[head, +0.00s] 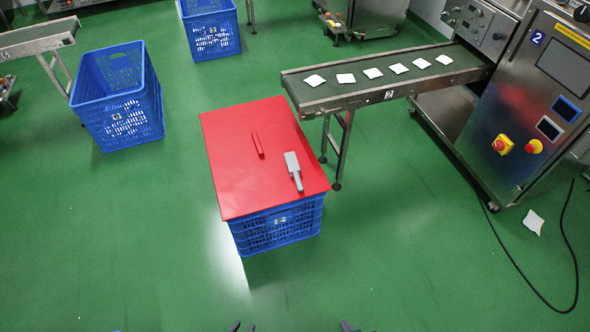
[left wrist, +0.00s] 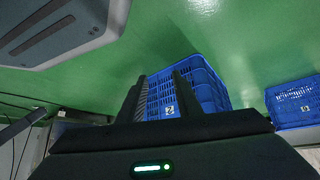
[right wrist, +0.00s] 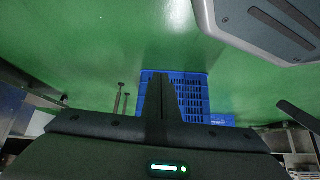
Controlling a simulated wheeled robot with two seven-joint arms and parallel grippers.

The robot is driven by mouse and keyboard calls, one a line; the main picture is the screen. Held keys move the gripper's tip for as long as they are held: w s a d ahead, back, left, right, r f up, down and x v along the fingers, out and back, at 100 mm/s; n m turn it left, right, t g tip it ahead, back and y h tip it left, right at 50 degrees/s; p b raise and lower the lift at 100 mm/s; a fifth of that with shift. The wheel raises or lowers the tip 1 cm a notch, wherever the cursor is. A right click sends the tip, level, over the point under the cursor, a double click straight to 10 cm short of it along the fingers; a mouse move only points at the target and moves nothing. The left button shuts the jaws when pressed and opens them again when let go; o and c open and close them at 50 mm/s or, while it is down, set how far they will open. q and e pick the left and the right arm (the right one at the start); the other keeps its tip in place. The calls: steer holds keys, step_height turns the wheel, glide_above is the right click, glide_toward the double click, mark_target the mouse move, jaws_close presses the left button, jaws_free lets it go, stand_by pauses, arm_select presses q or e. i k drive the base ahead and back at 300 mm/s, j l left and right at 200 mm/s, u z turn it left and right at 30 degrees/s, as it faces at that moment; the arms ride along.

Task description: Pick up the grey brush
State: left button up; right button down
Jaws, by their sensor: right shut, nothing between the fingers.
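The grey brush (head: 292,165) lies on the red board (head: 228,150), right of its middle. Its wide end points away from me and its narrow handle points toward me. My left gripper (head: 242,327) shows only as dark tips at the bottom edge of the head view, well short of the brush. In the left wrist view its two fingers (left wrist: 160,98) stand apart with nothing between them. My right gripper (head: 348,326) also shows only at the bottom edge. In the right wrist view its fingers (right wrist: 162,97) are together and empty. Neither wrist view clearly shows the brush.
A blue crate (head: 280,232) stands under the red board, which carries a red bar-like piece (head: 257,144). A conveyor (head: 400,83) with several white teabags adjoins at the upper right, beside a steel machine (head: 540,80). Another blue crate (head: 122,105) stands left. Green floor in front is clear.

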mark_target(293, 163)
steer(key=i+j+z, duration=0.2)
steer(key=z, duration=0.15)
steer(key=i+j+z, duration=0.5)
steer(key=z, duration=0.25)
steer(key=j, duration=0.1)
